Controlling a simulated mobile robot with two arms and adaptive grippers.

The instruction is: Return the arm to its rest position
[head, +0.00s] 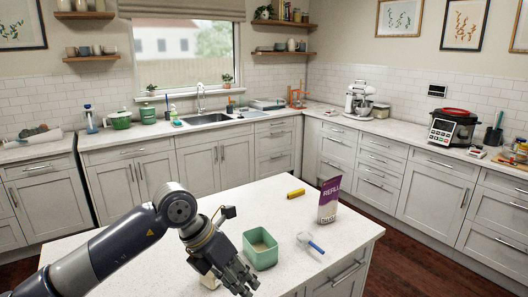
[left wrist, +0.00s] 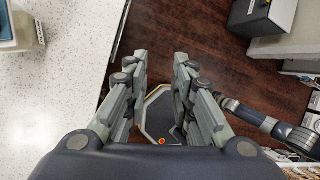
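My left arm reaches in from the left in the head view, bent over the near left part of the white island counter (head: 150,262). Its gripper (head: 238,277) is just left of a green open box (head: 261,254) and looks apart from it. In the left wrist view the fingers of my left gripper (left wrist: 160,72) are spread with nothing between them. Dark wooden floor and part of my own body show beyond them. My right gripper is not seen in either view.
On the island stand a purple and white refill pouch (head: 329,203), a yellow block-like item (head: 296,193) and a blue-handled scoop (head: 311,243). A small pale item (head: 209,281) is partly hidden by the left gripper. Counters with sink and appliances line the walls.

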